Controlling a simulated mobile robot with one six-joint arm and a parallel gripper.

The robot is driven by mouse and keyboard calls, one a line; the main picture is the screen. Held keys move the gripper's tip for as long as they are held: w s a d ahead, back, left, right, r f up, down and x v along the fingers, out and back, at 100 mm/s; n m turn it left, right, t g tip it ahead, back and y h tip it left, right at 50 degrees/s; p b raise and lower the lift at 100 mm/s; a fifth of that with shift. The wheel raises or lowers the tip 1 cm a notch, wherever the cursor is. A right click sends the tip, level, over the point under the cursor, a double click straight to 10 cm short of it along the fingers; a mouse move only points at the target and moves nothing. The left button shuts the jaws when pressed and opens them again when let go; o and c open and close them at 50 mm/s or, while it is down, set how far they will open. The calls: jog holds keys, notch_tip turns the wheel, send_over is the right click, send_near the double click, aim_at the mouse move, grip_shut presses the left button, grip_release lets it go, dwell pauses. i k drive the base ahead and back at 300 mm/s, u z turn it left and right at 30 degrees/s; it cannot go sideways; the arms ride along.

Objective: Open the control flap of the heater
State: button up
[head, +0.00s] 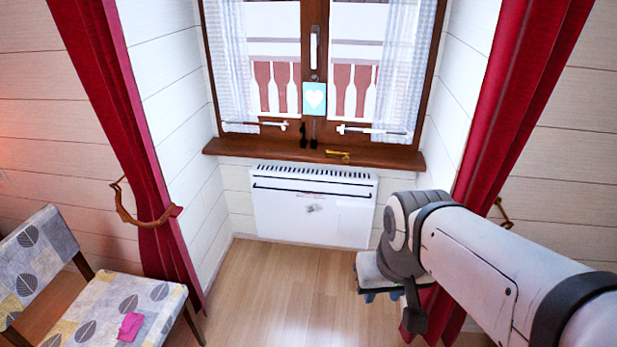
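The white heater (275,210) is mounted low on the wall under the window sill, with a row of dark vent slots along its top and a dark line across its upper front. A small grey mark shows on the middle of its front. I cannot make out the control flap or whether it is open. My arm reaches in from the lower right. What shows of my gripper (376,296) is small and partly hidden by the arm, in front of the heater's lower right and apart from it. I cannot tell its opening.
A wooden sill (390,158) juts out above the heater and carries a brass-coloured object (338,154). Red curtains hang left (125,110) and right (520,80). A leaf-patterned chair (150,298) with a pink cloth (130,327) stands lower left. The wooden floor (275,290) before the heater is clear.

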aim_at(353, 218)
jog(key=u, duration=0.2)
jog(key=i, duration=1.95)
jog(key=z, duration=0.5)
jog(key=k, duration=0.75)
jog(key=z, duration=0.15)
jog(key=i, duration=0.8)
